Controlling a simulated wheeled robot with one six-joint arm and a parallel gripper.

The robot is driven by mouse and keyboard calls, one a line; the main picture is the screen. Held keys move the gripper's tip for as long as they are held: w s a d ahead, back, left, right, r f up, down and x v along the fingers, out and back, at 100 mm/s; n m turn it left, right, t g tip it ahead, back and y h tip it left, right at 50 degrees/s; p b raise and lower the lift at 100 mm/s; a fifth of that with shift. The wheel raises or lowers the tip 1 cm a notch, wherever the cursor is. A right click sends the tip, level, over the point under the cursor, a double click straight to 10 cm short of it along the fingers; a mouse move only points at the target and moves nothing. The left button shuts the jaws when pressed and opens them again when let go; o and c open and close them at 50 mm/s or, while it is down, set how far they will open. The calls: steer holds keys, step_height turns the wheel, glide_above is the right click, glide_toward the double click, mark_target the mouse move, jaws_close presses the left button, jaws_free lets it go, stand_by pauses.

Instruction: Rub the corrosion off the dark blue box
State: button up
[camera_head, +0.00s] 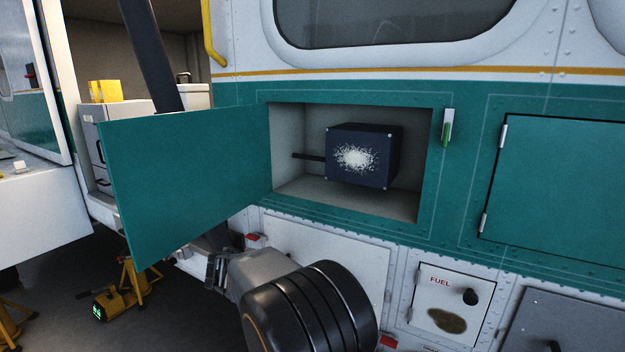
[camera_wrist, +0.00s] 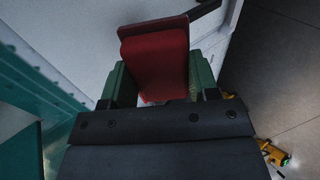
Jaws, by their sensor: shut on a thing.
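The dark blue box (camera_head: 363,155) sits inside an open, pale-lined compartment in the teal side of the helicopter. A whitish, speckled patch of corrosion (camera_head: 356,158) covers the middle of its front face. A dark rod runs from the box's left side. In the wrist view my gripper (camera_wrist: 155,80) has its green fingers on either side of a red block-like thing (camera_wrist: 155,58), shut on it. In the head view my arm reaches low in front of the helicopter, below the compartment and apart from the box; the held thing is not clear there.
The teal compartment door (camera_head: 185,180) stands open to the left. A closed teal panel (camera_head: 555,180) is at the right. A fuel hatch (camera_head: 452,303) with a brown stain is below. A yellow jack (camera_head: 123,290) stands on the floor at the lower left.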

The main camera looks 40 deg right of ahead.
mark_target(377, 162)
steer(key=s+d+r+t+h+p, duration=0.15)
steer(key=s+d+r+h, duration=0.25)
steer(key=r, duration=1)
steer(key=s+d+r+h+p, duration=0.25)
steer(key=s+d+r, duration=0.2)
steer(key=r, duration=0.95)
steer(key=shift+m+h, duration=0.3)
steer(key=shift+h, duration=0.05)
steer(key=p+x, duration=0.2)
steer(key=x, duration=0.4)
steer(key=shift+w, duration=0.15)
steer(key=shift+b+x, duration=0.3)
steer(key=shift+x, duration=0.75)
steer(key=shift+s+d+f+b, duration=0.1)
steer(key=shift+s+d+b, duration=0.05)
steer(key=shift+s+b, duration=0.45)
steer(key=shift+s+d+f+b, duration=0.1)
steer(key=shift+s+d+b, duration=0.05)
steer(key=shift+s+b, duration=0.4)
steer(key=shift+s+d+r+b, duration=0.1)
steer(key=shift+s+d+b, duration=0.5)
steer(key=shift+s, duration=0.85)
steer(key=shift+s+d+b, duration=0.3)
steer(key=shift+s+b, duration=0.5)
steer(key=shift+s, duration=0.65)
steer(key=shift+s+d+r+b, duration=0.1)
steer(key=shift+s+d+b, duration=0.45)
steer(key=shift+s, duration=0.9)
steer(key=shift+a+b, duration=0.15)
steer(key=shift+b, duration=0.15)
